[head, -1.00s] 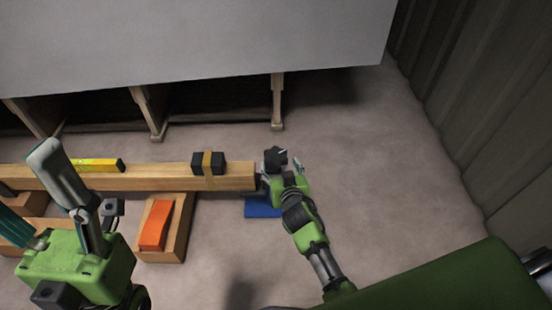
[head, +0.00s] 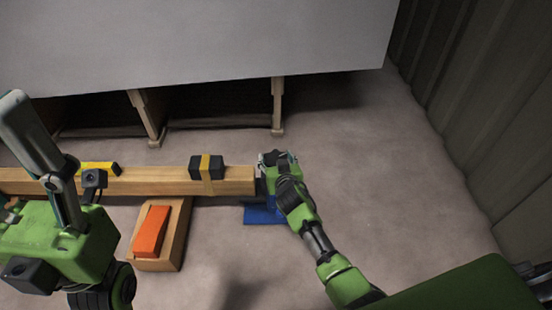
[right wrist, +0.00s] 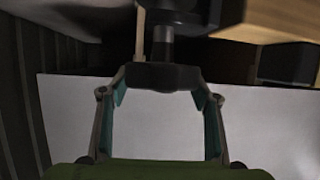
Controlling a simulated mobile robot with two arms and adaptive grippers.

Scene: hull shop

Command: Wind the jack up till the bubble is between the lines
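The jack has a blue base (head: 262,216) on the floor at the right end of a wooden beam (head: 150,182). Its dark lobed knob (right wrist: 160,76) shows in the right wrist view. My right gripper (head: 277,157) is at the jack's top; its fingers (right wrist: 160,88) stand apart on either side of the knob, close to its edges. I cannot tell whether they touch it. The yellow level (head: 101,168) lies on the beam, partly hidden by my left arm; its bubble is too small to read. My left gripper (head: 15,160) looms at the left edge, fingers spread, partly cut off.
A black block with a yellow strap (head: 207,168) sits on the beam. An orange wedge (head: 152,231) rests on a wooden block (head: 174,250) in front of the beam. A large pale hull (head: 200,45) on wooden supports overhangs behind. Floor right of the jack is clear up to the ribbed wall (head: 480,110).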

